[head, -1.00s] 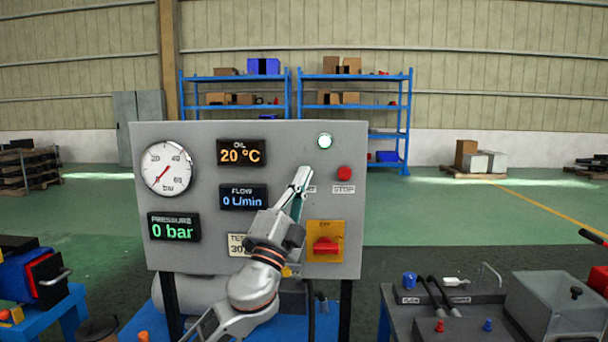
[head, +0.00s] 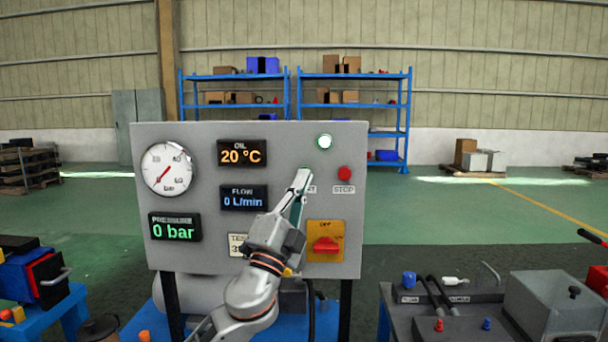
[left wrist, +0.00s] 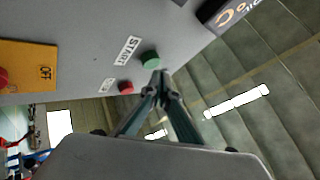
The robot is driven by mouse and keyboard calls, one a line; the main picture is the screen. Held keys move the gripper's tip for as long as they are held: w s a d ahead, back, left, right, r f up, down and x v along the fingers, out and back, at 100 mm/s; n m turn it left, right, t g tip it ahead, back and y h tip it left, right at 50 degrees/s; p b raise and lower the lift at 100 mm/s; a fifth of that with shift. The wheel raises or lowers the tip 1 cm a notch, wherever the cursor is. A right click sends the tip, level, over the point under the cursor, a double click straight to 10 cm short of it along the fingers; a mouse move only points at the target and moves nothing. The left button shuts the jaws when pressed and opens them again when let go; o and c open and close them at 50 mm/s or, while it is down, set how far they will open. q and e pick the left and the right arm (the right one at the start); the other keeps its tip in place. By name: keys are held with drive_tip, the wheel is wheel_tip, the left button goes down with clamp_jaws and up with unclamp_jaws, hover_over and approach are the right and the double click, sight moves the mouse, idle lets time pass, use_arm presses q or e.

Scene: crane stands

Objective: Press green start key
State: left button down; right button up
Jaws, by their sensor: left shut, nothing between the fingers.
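The grey control panel (head: 210,262) stands upright in front of me. In the left wrist view the round green start key (left wrist: 150,60) shows beside the START label (left wrist: 128,51). In the head view my gripper mostly hides the key. My left gripper (head: 303,174) is shut and empty, its fingertips pointing up at the panel at the key's place. In the left wrist view the fingertips (left wrist: 160,76) appear right at the key's edge; I cannot tell if they touch it. My right gripper is not in view.
The red stop key (head: 344,173) sits just right of my fingertips. Below it is a red rotary switch (head: 326,245) on a yellow plate. A lamp (head: 324,141) glows whitish green above. Displays read 0 bar and 0 L/min. A grey bench (head: 400,325) stands at the right.

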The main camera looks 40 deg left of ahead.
use_arm(q)
drive_tip(key=shift+s+d+p, duration=0.2)
drive_tip(key=shift+s+d, duration=0.25)
drive_tip(key=shift+s, duration=0.25)
drive_tip(key=shift+s+d+p, duration=0.15)
drive_tip(key=shift+s+d, duration=0.3)
drive_tip(key=shift+s, duration=0.3)
drive_tip(key=shift+s+d+p, duration=0.2)
drive_tip(key=shift+s+d, duration=0.25)
drive_tip(key=shift+s, duration=0.25)
